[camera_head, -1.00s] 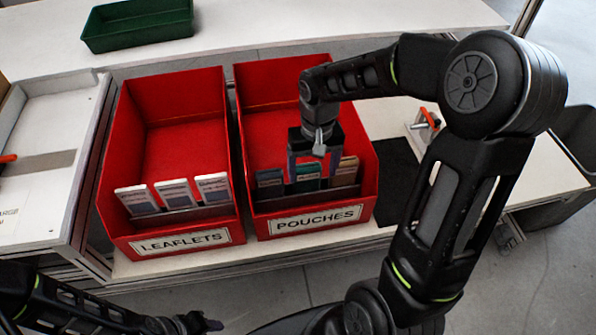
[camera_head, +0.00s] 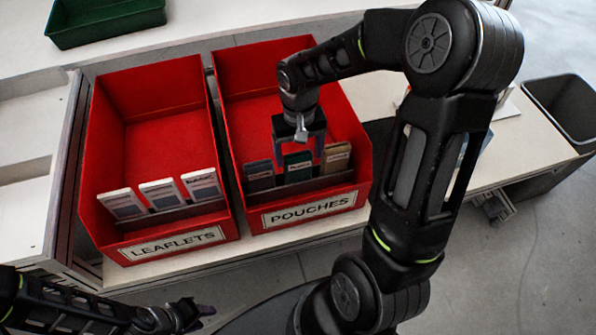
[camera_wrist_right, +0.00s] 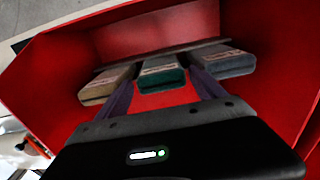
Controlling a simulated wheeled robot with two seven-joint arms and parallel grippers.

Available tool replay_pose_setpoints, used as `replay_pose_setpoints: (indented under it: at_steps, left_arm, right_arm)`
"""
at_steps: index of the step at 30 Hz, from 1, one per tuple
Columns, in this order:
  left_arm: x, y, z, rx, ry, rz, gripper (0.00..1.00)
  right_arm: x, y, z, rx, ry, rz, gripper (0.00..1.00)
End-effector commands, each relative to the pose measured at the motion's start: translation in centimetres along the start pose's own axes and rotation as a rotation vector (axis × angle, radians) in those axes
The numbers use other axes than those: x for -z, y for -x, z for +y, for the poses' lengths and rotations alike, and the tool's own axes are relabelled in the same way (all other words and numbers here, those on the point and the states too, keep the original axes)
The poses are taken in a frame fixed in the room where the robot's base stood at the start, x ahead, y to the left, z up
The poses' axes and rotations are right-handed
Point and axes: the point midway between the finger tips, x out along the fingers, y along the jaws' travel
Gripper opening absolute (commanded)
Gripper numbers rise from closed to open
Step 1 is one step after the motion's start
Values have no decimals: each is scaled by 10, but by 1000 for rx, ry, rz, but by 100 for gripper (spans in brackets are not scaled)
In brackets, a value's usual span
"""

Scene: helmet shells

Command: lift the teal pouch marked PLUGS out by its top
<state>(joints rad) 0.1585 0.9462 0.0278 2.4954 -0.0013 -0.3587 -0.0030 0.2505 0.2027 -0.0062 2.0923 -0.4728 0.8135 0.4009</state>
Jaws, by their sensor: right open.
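The teal pouch (camera_head: 298,168) stands upright in the red POUCHES box (camera_head: 313,207), between a dark blue-grey pouch and a tan pouch. Its label is too small to read. My right gripper (camera_head: 301,161) is over it, open, with one finger toward each side of its top. In the right wrist view the teal pouch (camera_wrist_right: 161,77) shows between the two fingers (camera_wrist_right: 163,84), with red box floor visible around it. I cannot tell whether the fingers touch it. My left gripper (camera_head: 196,314) is low at the front, away from the boxes; its jaws are unclear.
The dark blue-grey pouch (camera_head: 259,176) and tan pouch (camera_head: 336,158) stand close on either side. A red LEAFLETS box (camera_head: 172,244) with white leaflets (camera_head: 162,194) is to the left. A green tray (camera_head: 107,27) is at the back, a dark bin (camera_head: 565,108) at right.

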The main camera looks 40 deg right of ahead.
Motion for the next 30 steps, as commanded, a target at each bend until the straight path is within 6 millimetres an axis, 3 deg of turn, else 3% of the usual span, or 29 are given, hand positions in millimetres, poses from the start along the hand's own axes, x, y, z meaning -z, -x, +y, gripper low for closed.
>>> replay_pose_setpoints:
  at_steps: [4, 16, 25, 30]
  left_arm:
    - [0, -2, -1, 0, 0, 0, 36]
    - [0, -2, -1, 0, 0, 0, 36]
    - [0, -5, -2, 0, 0, 0, 36]
    - [0, -5, -2, 0, 0, 0, 36]
  right_arm:
    - [0, -17, 0, 1, -2, 0, 79]
    - [0, -21, 0, 0, -1, 0, 79]
    - [2, -61, -1, 0, 0, -2, 79]
    - [3, -70, -1, 1, -1, 2, 79]
